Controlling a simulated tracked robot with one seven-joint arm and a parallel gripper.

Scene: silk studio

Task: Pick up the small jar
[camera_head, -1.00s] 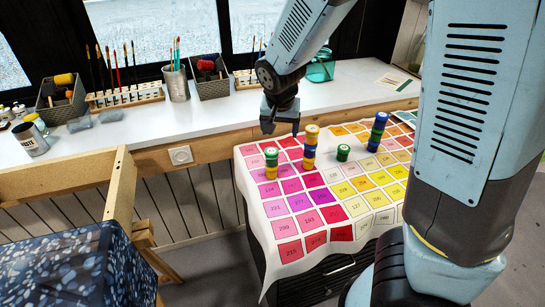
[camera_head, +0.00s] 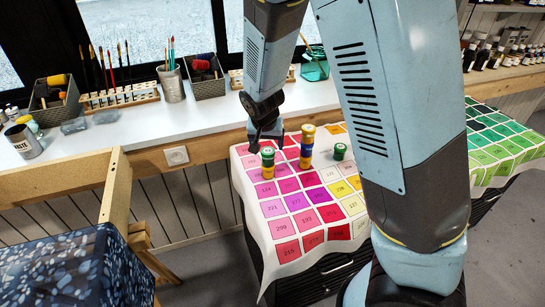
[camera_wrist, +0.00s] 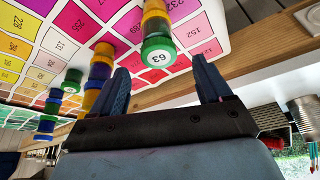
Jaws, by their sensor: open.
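Small round jars stand on the color-chart cloth. My gripper (camera_head: 265,138) is open, just behind and above the left stack. In the wrist view, a green lid marked 63 (camera_wrist: 158,50) lies in line with the gap between my open fingers (camera_wrist: 161,78). I cannot tell which jar is meant.
The white counter (camera_head: 215,118) runs behind the cloth with a wooden front edge. It bears brush holders, a metal cup (camera_head: 172,84) and a teal jar (camera_head: 315,66). A wooden frame (camera_head: 117,190) stands at the left. My arm hides part of the cloth.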

